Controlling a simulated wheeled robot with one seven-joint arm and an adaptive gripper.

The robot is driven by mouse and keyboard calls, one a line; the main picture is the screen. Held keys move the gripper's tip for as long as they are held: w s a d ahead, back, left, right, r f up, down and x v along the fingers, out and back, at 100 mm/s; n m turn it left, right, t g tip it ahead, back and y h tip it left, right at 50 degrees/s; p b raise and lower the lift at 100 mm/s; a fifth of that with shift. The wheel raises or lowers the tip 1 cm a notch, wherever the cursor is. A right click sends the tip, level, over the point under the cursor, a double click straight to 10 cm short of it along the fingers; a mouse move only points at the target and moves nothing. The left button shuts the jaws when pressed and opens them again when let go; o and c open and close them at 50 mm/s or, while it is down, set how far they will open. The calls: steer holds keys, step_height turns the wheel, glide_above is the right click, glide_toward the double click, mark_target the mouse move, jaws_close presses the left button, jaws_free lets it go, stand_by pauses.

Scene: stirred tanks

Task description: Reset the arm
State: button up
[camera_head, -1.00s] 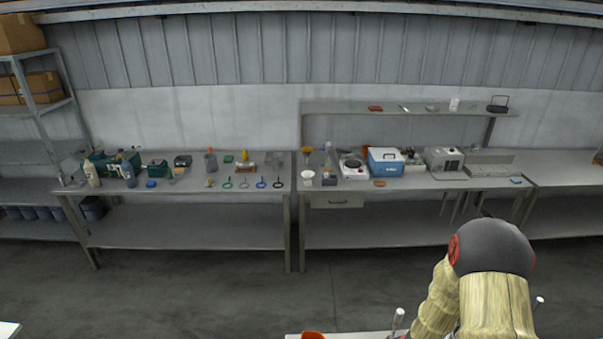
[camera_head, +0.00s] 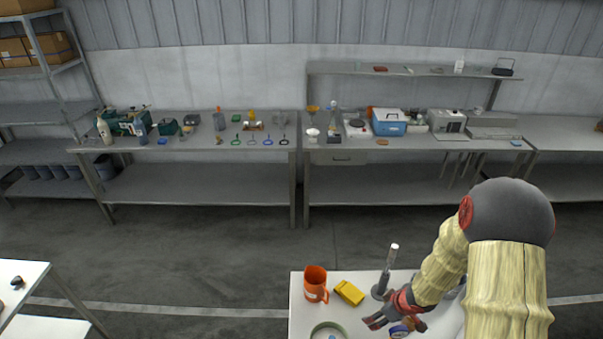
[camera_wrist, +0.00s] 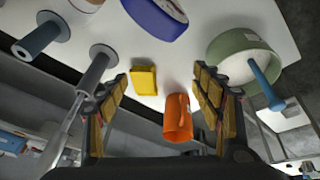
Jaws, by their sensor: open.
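My arm reaches down over the white table (camera_head: 303,292) from the right in the head view. My gripper (camera_head: 384,322) is open low in that view, near the table's front items. In the wrist view my gripper (camera_wrist: 160,95) has its two padded fingers wide apart. Between them, beyond the tips, show a yellow box (camera_wrist: 145,80) and an orange mug (camera_wrist: 178,118). Nothing is held between the fingers. The yellow box (camera_head: 349,292) and the orange mug (camera_head: 315,284) stand left of my gripper in the head view.
A grey-based upright with a clear tube (camera_head: 386,272) stands close beside my arm. A green round container (camera_head: 327,331) and a blue-rimmed round item (camera_head: 400,331) lie near the gripper. Long grey benches (camera_head: 200,142) with lab gear line the wall. Open floor lies between.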

steer(key=w+d+r+m+t+h+b, duration=0.1)
steer(key=w+d+r+m+h+b, duration=0.15)
steer(key=d+r+b, duration=0.4)
steer(key=s+a+r+m+t+h+b, duration=0.1)
steer(key=s+r+b, duration=0.1)
steer(key=r, duration=0.3)
steer(key=s+a+r+m+h+b, duration=0.1)
steer(key=s+r+m+h+b, duration=0.15)
steer(key=r, duration=0.25)
steer(key=s+a+y+b, duration=0.1)
steer(key=s+a+b, duration=0.2)
steer(key=s, duration=0.4)
steer(key=s+a+r+m+y+b, duration=0.1)
steer(key=s+a+b, duration=0.3)
steer(key=s, duration=0.3)
steer(key=s+a+r+m+y+b, duration=0.1)
steer(key=s+a+y+b, duration=0.1)
steer(key=s, duration=0.5)
steer(key=shift+a+b, duration=0.85)
steer(key=shift+a, duration=0.15)
steer(key=shift+r, duration=0.1)
